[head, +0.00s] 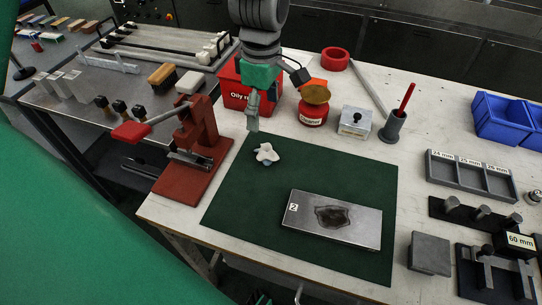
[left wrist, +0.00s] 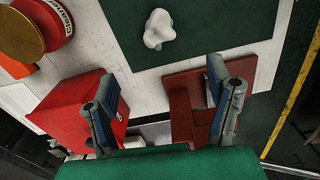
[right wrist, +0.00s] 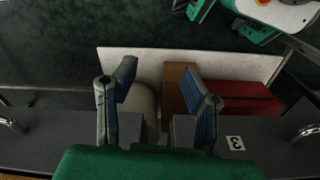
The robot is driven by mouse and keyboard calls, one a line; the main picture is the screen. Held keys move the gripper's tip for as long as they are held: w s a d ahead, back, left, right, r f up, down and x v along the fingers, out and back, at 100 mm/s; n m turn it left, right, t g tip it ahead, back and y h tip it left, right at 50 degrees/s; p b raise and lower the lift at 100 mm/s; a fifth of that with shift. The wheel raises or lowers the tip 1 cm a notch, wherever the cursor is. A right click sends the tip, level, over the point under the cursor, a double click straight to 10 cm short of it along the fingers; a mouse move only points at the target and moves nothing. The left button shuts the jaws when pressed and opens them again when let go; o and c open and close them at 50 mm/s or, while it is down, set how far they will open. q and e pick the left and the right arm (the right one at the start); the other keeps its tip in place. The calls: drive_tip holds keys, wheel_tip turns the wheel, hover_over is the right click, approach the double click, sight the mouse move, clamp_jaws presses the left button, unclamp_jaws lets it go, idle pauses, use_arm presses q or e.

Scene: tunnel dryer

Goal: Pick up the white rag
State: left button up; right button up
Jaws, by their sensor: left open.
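The white rag (head: 266,154) lies crumpled near the back left corner of the dark green mat (head: 330,172). It also shows at the top of the left wrist view (left wrist: 159,28), with bluish patches. My left gripper (head: 261,108) points down above the table, behind the rag and apart from it. In the left wrist view my left gripper (left wrist: 162,72) is open and empty, with the rag beyond its fingertips. My right gripper (right wrist: 158,78) shows only in its own wrist view, with its fingers spread apart and no rag near it.
A red press (head: 197,135) stands left of the mat. The red "Oily" bin (head: 229,88), a red cleaner tin (head: 313,112) and a metal box (head: 354,122) stand behind it. A stained metal plate (head: 300,225) lies on the mat's front. Mat between rag and plate is clear.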

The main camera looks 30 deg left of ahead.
sight(266, 151)
use_arm(q)
wheel_tip(266, 151, down, 9)
drive_tip(key=shift+f+b, duration=0.1)
drive_tip(key=shift+b, duration=0.7)
drive_tip(key=f, duration=0.2)
drive_tip(key=f+b, duration=0.1)
drive_tip(key=f, duration=0.2)
drive_tip(key=shift+d, duration=0.2)
drive_tip(key=shift+r, duration=0.1)
drive_tip(key=shift+c, duration=0.5)
drive_tip(key=c, duration=1)
drive_tip(key=shift+c, duration=0.2)
wheel_tip(266, 151, up, 10)
drive_tip(key=shift+p, duration=0.95)
